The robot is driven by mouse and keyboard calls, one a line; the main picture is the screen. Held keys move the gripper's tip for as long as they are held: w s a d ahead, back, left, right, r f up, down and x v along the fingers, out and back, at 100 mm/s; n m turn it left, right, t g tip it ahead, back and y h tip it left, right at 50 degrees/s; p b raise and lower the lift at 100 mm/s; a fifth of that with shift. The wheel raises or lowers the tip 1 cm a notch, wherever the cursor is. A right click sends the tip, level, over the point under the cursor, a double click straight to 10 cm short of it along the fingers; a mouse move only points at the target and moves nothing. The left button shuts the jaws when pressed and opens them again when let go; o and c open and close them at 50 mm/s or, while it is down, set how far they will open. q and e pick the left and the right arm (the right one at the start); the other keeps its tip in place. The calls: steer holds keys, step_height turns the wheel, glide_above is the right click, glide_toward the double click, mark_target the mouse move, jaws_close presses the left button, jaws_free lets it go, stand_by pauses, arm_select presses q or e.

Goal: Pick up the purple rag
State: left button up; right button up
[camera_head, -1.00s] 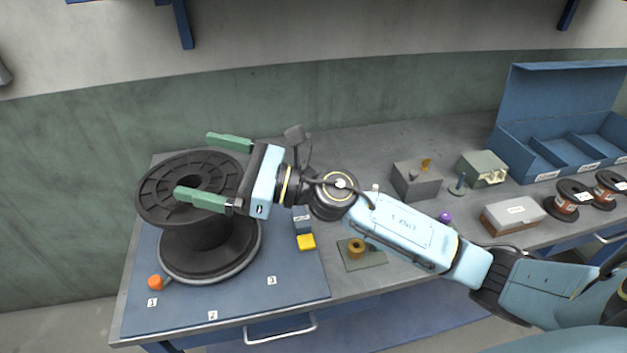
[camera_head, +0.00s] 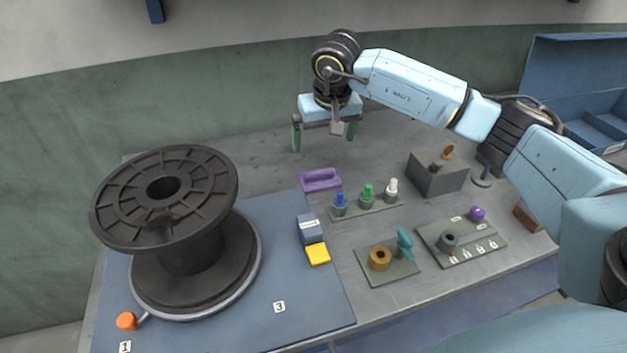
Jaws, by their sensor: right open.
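The purple rag (camera_head: 320,180) lies folded on the grey bench, just beyond the blue mat's back right corner and left of a small rack with coloured pegs. My right gripper (camera_head: 324,143) hangs above the back of the bench, pointing down, with its two green fingers spread wide and nothing between them. In the picture it is just above the rag and apart from it. My left gripper is not in view.
A large black spool (camera_head: 190,220) stands on the blue mat (camera_head: 240,325). A grey block and yellow block (camera_head: 318,254) lie beside it. The peg rack (camera_head: 366,206), a grey box (camera_head: 438,175) and small fixture plates (camera_head: 462,243) fill the right side. The bench behind the rag is clear.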

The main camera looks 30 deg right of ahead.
glide_toward(320, 173)
steer(key=f, duration=0.2)
steer(key=shift+w+d+f, duration=0.1)
steer(key=shift+w+f, duration=0.7)
steer(key=shift+f, duration=0.45)
steer(key=x, duration=0.3)
steer(key=shift+d+f+b, duration=0.1)
steer(key=shift+f+b, duration=0.3)
steer(key=shift+w+f, duration=0.1)
steer(key=shift+f, duration=0.3)
steer(key=c, duration=0.7)
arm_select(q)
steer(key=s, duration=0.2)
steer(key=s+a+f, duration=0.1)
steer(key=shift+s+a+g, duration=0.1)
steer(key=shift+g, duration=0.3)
arm_select(e)
steer(key=shift+r, duration=0.15)
